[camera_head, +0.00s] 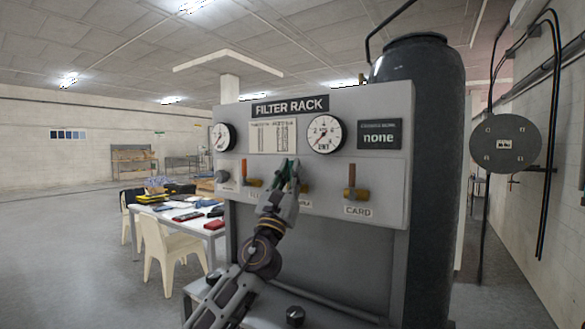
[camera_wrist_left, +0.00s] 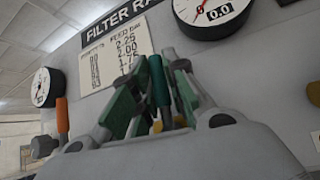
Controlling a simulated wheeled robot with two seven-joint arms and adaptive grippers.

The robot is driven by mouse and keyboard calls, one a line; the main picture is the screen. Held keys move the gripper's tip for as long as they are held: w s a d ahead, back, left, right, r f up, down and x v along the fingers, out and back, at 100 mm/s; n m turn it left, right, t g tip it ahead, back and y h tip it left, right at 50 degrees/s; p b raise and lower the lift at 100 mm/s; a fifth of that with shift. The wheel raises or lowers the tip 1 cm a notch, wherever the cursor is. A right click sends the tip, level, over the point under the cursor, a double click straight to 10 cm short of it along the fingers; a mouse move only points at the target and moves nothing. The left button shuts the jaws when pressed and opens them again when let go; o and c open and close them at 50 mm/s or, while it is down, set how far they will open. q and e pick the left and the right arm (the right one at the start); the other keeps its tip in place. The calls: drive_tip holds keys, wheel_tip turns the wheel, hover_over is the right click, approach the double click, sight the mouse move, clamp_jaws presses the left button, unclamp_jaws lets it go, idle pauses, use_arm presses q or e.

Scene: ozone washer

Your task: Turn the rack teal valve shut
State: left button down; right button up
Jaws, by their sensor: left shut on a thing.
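The filter rack (camera_head: 378,105) is a grey panel with valves along its lower strip. The teal valve handle (camera_wrist_left: 159,88) stands roughly upright between my left gripper's fingers in the left wrist view, with a little brass at its base. My left gripper (camera_head: 287,180) reaches up to the panel in the head view and is shut on the teal handle. Its fingers have green pads and hide most of the valve body and part of its label. My right gripper is not in view.
An orange-handled valve (camera_head: 245,172) is left of the gripper, and another orange-brown one (camera_head: 351,178) is right, above the CARD label. Two gauges (camera_head: 324,134) (camera_head: 222,137) sit above. A dark tank (camera_head: 428,150) stands right. A cluttered table (camera_head: 160,213) with chairs is left.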

use_arm(q)
drive_tip(key=shift+n+y, duration=0.4)
drive_tip(key=shift+w+f, duration=0.1)
drive_tip(key=c, duration=1.4)
unclamp_jaws()
drive_tip(key=shift+a, duration=0.1)
drive_tip(key=shift+v, duration=6)
drive_tip(key=shift+w+f+t+y, duration=0.1)
drive_tip(key=shift+f+t+y, duration=0.05)
drive_tip(key=shift+t+y, duration=0.15)
